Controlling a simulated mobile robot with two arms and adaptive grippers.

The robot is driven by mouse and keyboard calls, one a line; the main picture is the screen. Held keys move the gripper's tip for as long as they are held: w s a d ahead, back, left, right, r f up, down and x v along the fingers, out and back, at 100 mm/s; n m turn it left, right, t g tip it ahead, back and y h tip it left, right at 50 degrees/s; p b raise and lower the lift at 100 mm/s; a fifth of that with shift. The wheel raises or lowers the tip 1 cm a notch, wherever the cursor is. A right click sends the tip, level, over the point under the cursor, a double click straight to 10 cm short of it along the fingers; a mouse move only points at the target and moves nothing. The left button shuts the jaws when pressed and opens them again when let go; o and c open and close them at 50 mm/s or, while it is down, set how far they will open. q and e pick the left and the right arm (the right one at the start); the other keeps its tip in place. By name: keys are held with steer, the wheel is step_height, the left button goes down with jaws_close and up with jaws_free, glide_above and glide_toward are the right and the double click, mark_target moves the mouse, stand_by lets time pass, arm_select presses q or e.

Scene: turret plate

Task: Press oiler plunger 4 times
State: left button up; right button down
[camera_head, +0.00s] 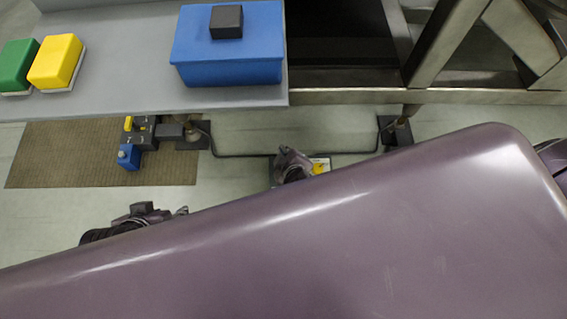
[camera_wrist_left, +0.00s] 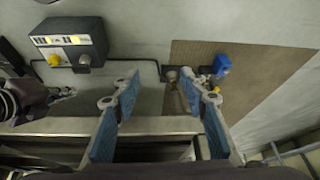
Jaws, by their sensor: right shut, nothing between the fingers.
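The oiler looks to be the dark grey box (camera_wrist_left: 70,40) with a pale label strip, a yellow knob (camera_wrist_left: 53,60) and a grey round plunger-like part (camera_wrist_left: 84,62) in the left wrist view. In the head view only a pale, yellow-marked part of it (camera_head: 320,164) shows beside my right gripper (camera_head: 291,165). That gripper is shut and empty; the wrist view shows it (camera_wrist_left: 66,94) below the box, apart from the plunger there. My left gripper (camera_wrist_left: 160,86) is open and empty; in the head view its tip (camera_head: 181,211) is at lower left.
A thin pipe (camera_head: 240,155) runs along the floor near the oiler. A grey table (camera_head: 120,50) holds a blue box (camera_head: 230,65) and yellow (camera_head: 55,62) and green (camera_head: 18,65) blocks. My arm covers the lower head view.

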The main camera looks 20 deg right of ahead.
step_height(320, 180, down, 2)
steer(key=shift+f+b, duration=0.15)
steer(key=shift+b, duration=0.55)
arm_select(q)
steer(key=w+d+r+t+h+b, duration=0.15)
steer(key=w+d+r+t, duration=0.25)
steer(key=w+r+t, duration=0.6)
arm_select(e)
steer(key=shift+f, duration=0.55)
steer(key=shift+f+b, duration=0.5)
steer(key=shift+f, duration=0.25)
steer(key=shift+f+b, duration=0.55)
steer(key=shift+f, duration=0.25)
arm_select(q)
steer(key=shift+w+d+r+m+t+h, duration=0.15)
steer(key=shift+w+d+r+t+h, duration=0.55)
steer(key=shift+r, duration=1.35)
steer(key=shift+w+d+r+m+t+h, duration=0.1)
steer(key=shift+w+d+r+t+h, duration=0.2)
steer(key=shift+w+r+t, duration=0.95)
steer(key=shift+w+d+r+m+t+h, duration=0.15)
steer(key=shift+w+d+r+t+h, duration=0.65)
steer(key=shift+r, duration=2.1)
arm_select(e)
steer(key=shift+f, duration=0.1)
arm_select(q)
steer(key=shift+w+a+g+y, duration=0.3)
steer(key=shift+g+y, duration=0.15)
steer(key=shift+g, duration=0.1)
